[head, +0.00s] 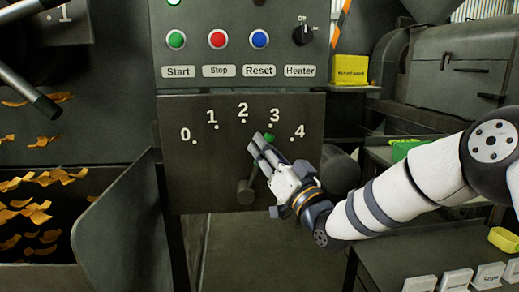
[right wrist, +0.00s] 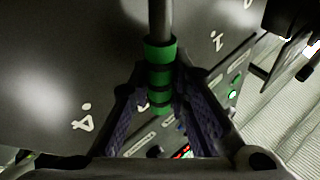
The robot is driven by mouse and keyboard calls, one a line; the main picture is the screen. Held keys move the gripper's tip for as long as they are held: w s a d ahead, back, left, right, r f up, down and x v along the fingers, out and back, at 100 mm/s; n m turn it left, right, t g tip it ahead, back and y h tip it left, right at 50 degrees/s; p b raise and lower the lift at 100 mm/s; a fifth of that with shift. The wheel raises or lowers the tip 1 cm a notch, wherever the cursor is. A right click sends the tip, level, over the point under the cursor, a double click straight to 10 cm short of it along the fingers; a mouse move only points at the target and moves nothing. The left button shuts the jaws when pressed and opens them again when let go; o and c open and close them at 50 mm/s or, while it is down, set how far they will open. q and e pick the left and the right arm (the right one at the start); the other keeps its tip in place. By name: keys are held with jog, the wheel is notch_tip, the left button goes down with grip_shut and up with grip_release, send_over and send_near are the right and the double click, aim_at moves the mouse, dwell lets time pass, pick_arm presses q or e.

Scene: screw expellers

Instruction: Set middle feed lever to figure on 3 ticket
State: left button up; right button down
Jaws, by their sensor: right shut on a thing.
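The feed lever (head: 269,137) stands on the dark dial plate (head: 180,180) marked 0 to 4. Its green tip shows just below the dot of the figure 3 (head: 275,116). The rest of the lever is mostly hidden behind my right gripper (head: 257,142). In the right wrist view, the lever's green-banded grip (right wrist: 159,52) lies between the two fingers of my right gripper (right wrist: 160,108), which is shut on it. The figure 4 (right wrist: 83,124) shows at left there. No ticket can be made out as such. My left gripper is not in view.
Above the dial is a button panel with Start (head: 176,40), Stop (head: 218,40), Reset (head: 260,39) and a Heater knob (head: 303,34). A yellow box (head: 350,71) stands at right. A dark bin with orange flakes (head: 40,215) is at left. Several small labels lie at bottom right.

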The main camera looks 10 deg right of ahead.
dwell(0.4)
jog(key=c, duration=1.8)
grip_release()
jog(key=v, duration=1.2)
jog(key=shift+f, duration=0.1)
